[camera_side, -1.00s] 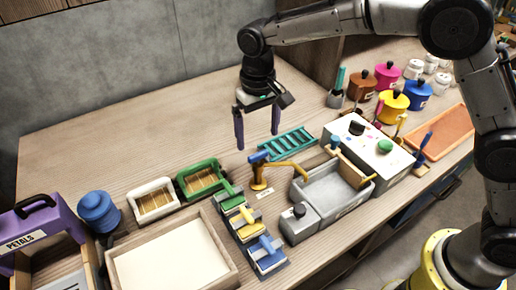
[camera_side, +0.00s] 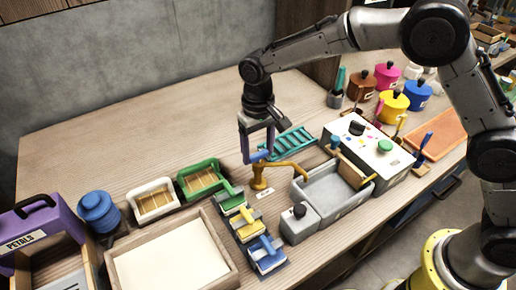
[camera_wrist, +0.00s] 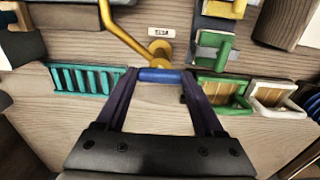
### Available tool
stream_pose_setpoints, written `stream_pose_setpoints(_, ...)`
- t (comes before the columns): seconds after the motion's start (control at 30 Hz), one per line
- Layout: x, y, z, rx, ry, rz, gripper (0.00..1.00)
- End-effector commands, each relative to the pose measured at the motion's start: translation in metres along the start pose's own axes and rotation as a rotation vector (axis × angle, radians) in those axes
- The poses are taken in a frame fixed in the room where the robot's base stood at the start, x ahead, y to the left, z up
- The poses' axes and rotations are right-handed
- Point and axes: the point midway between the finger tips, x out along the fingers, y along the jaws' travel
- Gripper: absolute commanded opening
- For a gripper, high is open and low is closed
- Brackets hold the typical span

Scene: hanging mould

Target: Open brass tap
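The spout also shows at the top of the wrist view (camera_wrist: 122,28). Its blue lever handle (camera_side: 258,156) lies level on top, and in the wrist view the handle (camera_wrist: 160,75) runs crosswise. My gripper (camera_side: 257,157) points down at the tap, with its purple fingers spread apart. In the wrist view, my gripper's fingertips (camera_wrist: 159,78) are at either end of the handle, which lies between them. I cannot tell whether they touch it.
The grey basin (camera_side: 333,191) is right of the tap. A teal rack (camera_side: 290,143) lies behind it. Green (camera_side: 202,179) and white (camera_side: 153,200) framed moulds and small lever-handled tools (camera_side: 246,224) stand to the left and front. The bench behind is clear.

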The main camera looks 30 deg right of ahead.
Motion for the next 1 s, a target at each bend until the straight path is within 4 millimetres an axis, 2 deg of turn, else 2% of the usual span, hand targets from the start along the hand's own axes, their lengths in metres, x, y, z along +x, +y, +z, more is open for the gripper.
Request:
stream_pose_setpoints(0.03, -0.0003, -0.0001, -0.0001, 0.000, 0.000, 0.000, 0.48)
stream_pose_setpoints(0.2, -0.0005, -0.0002, -0.0002, 0.000, 0.001, -0.001, 0.17)
stream_pose_setpoints(0.23, -0.0005, -0.0002, -0.0002, 0.000, 0.001, -0.001, 0.14)
stream_pose_setpoints(0.63, -0.0012, -0.0004, -0.0006, -0.088, 0.002, -0.002, 0.14)
stream_pose_setpoints(1.0, -0.0014, -0.0003, -0.0007, -0.393, 0.003, -0.001, 0.14)
